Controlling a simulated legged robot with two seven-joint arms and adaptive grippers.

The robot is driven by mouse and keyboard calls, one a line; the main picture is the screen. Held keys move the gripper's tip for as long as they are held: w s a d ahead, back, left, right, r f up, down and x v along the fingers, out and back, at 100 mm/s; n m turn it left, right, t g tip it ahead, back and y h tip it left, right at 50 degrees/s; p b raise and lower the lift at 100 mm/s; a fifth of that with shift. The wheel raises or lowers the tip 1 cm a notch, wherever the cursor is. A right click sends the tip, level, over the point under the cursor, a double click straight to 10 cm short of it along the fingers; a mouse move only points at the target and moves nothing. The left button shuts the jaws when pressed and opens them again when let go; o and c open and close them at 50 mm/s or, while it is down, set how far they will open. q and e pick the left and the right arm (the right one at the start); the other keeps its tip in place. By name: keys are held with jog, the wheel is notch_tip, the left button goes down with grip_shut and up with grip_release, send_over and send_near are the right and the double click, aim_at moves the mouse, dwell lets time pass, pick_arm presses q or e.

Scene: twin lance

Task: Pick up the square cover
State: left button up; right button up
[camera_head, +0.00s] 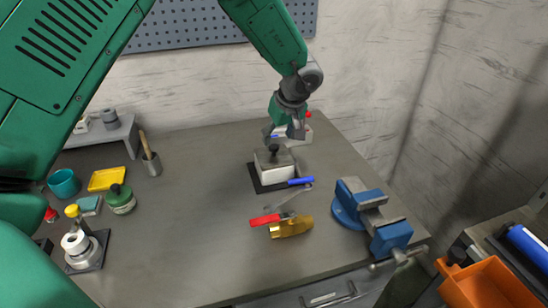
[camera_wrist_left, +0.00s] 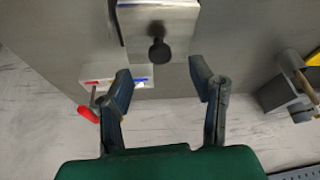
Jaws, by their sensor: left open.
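The square cover (camera_head: 277,174) is a pale block with a grey top and a black knob (camera_head: 273,149). It sits on a dark square base (camera_head: 254,178) towards the back right of the table. In the left wrist view the cover (camera_wrist_left: 180,22) is at the top, its black knob (camera_wrist_left: 159,51) facing the camera. My left gripper (camera_head: 284,133) is above and just behind the cover, pointing down. In the wrist view the gripper (camera_wrist_left: 161,76) is open and empty, with the knob between and beyond its fingertips. My right gripper is not in view.
A white block with a red knob (camera_head: 308,114) stands behind the gripper. A brass valve with a red handle (camera_head: 290,227) and a blue vise (camera_head: 372,212) are in front. A blue-handled tool (camera_head: 300,181) lies close to the cover.

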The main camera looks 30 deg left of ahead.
aim_at(276, 146)
pick_arm(q)
jog(key=shift+w+f, duration=0.1)
jog(key=shift+f, duration=0.3)
jog(key=x, duration=0.2)
jog(key=a+x, duration=0.1)
jog(key=x, duration=0.2)
jog(key=shift+w+a+f, duration=0.1)
jog(key=shift+w, duration=0.05)
jog(key=shift+d, duration=0.25)
jog(key=c, duration=0.3)
jog(key=shift+d+r, duration=0.15)
jog(key=shift+r, duration=0.05)
jog(key=c, duration=0.7)
jog(key=shift+d, duration=0.1)
grip_shut()
